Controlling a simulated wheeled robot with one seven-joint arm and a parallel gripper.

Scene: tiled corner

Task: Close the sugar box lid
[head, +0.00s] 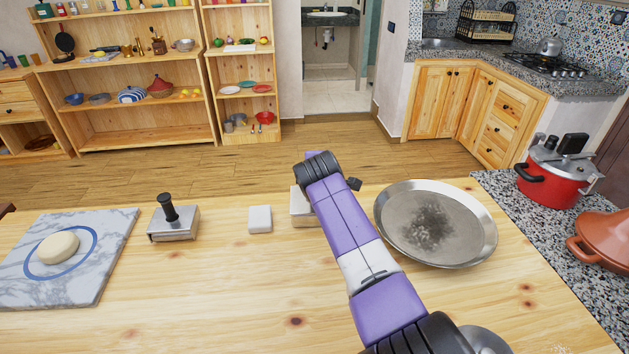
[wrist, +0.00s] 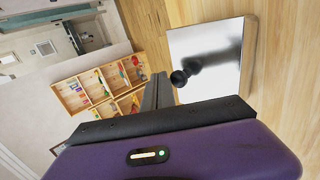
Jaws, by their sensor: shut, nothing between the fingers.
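A box with a shiny metal top (wrist: 222,50) and a black knob (wrist: 180,78) shows in the wrist view, and I take it for the sugar box. In the head view a pale box (head: 300,209) stands partly hidden behind my arm, and it looks like the same one. I cannot tell how far its lid is tilted. My gripper (wrist: 158,80) is shut and empty, with its fingers close beside the knob in the wrist view. I cannot tell if they touch. The head view hides my fingertips behind the arm.
A metal box with a black handle (head: 173,221) and a small white block (head: 260,219) stand to the left. A wide metal pan (head: 437,252) lies close on the right. A marble board (head: 105,240) bears a pale round piece (head: 58,247). The front table (head: 215,300) is clear.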

